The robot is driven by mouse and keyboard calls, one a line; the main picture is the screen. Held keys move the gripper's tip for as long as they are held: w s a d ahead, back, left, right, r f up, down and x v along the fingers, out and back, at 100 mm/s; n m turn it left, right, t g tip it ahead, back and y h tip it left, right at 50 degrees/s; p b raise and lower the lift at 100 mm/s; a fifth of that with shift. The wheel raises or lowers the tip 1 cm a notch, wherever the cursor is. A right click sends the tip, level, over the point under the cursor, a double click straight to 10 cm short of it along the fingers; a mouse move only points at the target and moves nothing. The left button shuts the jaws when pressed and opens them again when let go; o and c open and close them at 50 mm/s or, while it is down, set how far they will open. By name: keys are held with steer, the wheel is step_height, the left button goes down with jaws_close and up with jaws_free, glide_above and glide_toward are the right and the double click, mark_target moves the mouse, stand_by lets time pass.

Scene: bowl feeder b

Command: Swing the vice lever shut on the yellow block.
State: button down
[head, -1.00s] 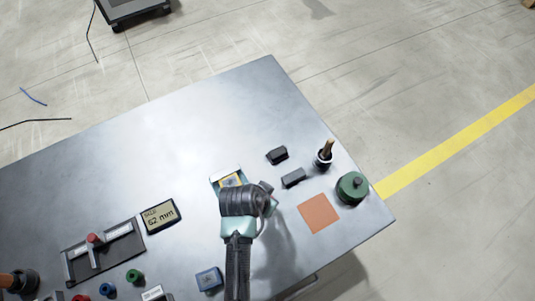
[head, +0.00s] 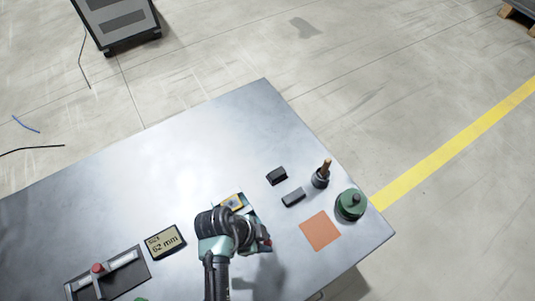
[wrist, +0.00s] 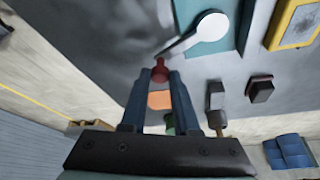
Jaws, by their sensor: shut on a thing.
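My gripper (wrist: 158,92) is shut on the red knob (wrist: 160,71) at the end of the vice lever. In the wrist view the lever (wrist: 181,46) runs from the knob up right to a white round pivot (wrist: 212,26) on the teal vice base (wrist: 246,30). A yellow block (wrist: 293,22) with a grey face lies right of the pivot, apart from the knob. In the head view the yellow block (head: 232,202) shows beyond my wrist, which hides much of the vice.
Two dark blocks (head: 277,176) (head: 293,197), a dark holder with a brown-topped peg (head: 321,176), an orange square (head: 321,230) and a green round part (head: 350,205) lie to the right. A size sign (head: 165,243) and a grey fixture (head: 107,275) stand left. The far tabletop is clear.

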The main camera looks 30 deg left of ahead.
steer(key=shift+s+a+m+g, duration=0.1)
steer(key=shift+s+m+g, duration=0.2)
steer(key=shift+s+m, duration=0.25)
steer(key=shift+f, duration=0.1)
steer(key=c, duration=0.7)
jaws_free()
steer(key=shift+o, duration=0.2)
steer(key=shift+w, duration=0.1)
steer(key=shift+a+r, duration=0.25)
steer(key=shift+r, duration=0.3)
steer(key=v, duration=1.2)
steer(key=shift+a+f, duration=0.1)
